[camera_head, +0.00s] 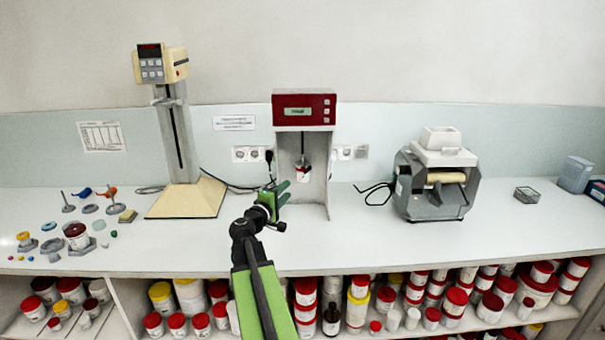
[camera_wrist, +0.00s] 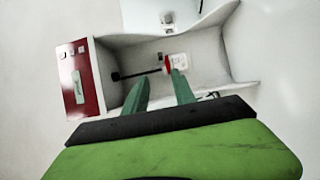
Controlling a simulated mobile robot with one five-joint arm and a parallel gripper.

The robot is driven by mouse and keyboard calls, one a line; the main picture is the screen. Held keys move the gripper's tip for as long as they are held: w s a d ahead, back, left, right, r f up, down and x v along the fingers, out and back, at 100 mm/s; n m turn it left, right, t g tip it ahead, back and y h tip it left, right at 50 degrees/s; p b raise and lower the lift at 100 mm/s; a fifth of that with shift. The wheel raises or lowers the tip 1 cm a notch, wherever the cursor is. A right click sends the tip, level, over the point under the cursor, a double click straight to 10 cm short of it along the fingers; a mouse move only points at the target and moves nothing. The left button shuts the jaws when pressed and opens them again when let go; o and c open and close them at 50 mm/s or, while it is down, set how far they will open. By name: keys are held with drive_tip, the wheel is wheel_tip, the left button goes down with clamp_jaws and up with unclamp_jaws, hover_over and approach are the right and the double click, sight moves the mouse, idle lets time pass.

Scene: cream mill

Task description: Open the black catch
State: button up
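The mixer with a red head (camera_head: 304,106) and pale housing stands on the bench at centre. Its shaft reaches down to a small white jar with red on it (camera_head: 303,174). In the wrist view the red head (camera_wrist: 86,78) is at left, and the jar (camera_wrist: 172,63) lies beyond the fingertips. I cannot make out a black catch for certain; a small black piece (camera_head: 269,156) shows at the housing's left edge and may be a plug. My gripper (camera_head: 285,191) is at the housing's lower left front. Its green fingers (camera_wrist: 160,78) are apart, with nothing seen between them.
A cream stand mixer (camera_head: 187,200) is left, with small jars and dishes beyond it. A grey roller mill (camera_head: 436,185) is right. Black cords lie on the bench. Bench room (camera_head: 350,240) is clear right of my gripper. Shelves below hold many tins.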

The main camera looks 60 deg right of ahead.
sight(305, 173)
drive_tip(key=d, duration=0.5)
drive_tip(key=w+d, duration=0.1)
drive_tip(key=d, duration=0.5)
drive_tip(key=w+d, duration=0.1)
drive_tip(key=d, duration=0.4)
drive_tip(key=shift+d+f, duration=0.1)
drive_tip(key=shift+d, duration=0.25)
clamp_jaws()
drive_tip(key=shift+a, duration=0.1)
